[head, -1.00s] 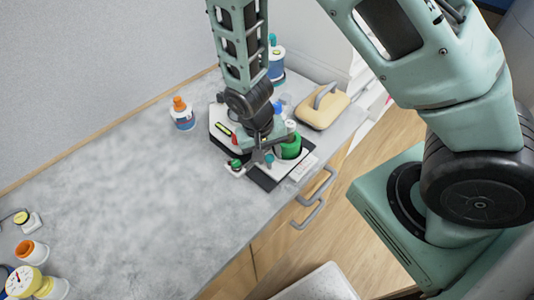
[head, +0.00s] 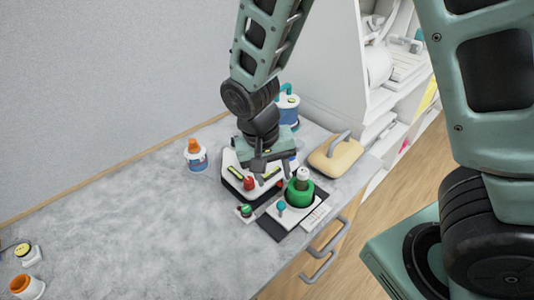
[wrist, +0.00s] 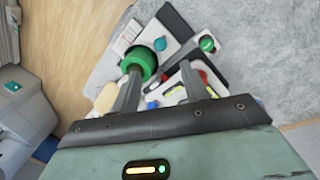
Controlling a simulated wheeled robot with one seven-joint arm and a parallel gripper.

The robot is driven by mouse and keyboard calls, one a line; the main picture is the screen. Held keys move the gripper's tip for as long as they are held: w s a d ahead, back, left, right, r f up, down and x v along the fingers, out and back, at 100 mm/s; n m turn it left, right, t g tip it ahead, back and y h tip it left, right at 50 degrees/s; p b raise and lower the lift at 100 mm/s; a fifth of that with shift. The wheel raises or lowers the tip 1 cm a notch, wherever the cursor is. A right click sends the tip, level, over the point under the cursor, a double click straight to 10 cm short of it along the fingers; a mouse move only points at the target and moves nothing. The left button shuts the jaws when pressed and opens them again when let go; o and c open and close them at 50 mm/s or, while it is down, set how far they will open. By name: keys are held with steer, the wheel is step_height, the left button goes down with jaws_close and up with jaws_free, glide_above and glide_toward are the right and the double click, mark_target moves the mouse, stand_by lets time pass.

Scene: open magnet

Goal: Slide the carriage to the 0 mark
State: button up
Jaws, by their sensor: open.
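A white unit with a dark base (head: 231,174) stands at the right end of the counter, with a red knob (head: 249,183) and yellow-green strips. In front, a green cylinder with a pale top (head: 300,194) and a teal knob (head: 281,206) stand on a white plate over a black base. I cannot tell surely which part is the carriage, and no 0 mark is readable. My gripper (head: 272,172) is open and empty above the white unit, behind the green cylinder. In the wrist view, its fingers (wrist: 160,68) point toward the green cylinder (wrist: 139,58) and red knob (wrist: 203,77).
A small block with a green button (head: 245,210) sits left of the black base. The counter's middle (head: 140,230) is clear.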

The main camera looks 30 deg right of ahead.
step_height(320, 180, up, 6)
steer(key=a, duration=0.1)
steer(key=shift+w+r+b, duration=0.15)
steer(key=shift+r+b, duration=0.1)
steer(key=shift+b, duration=0.05)
steer(key=shift+a, duration=0.1)
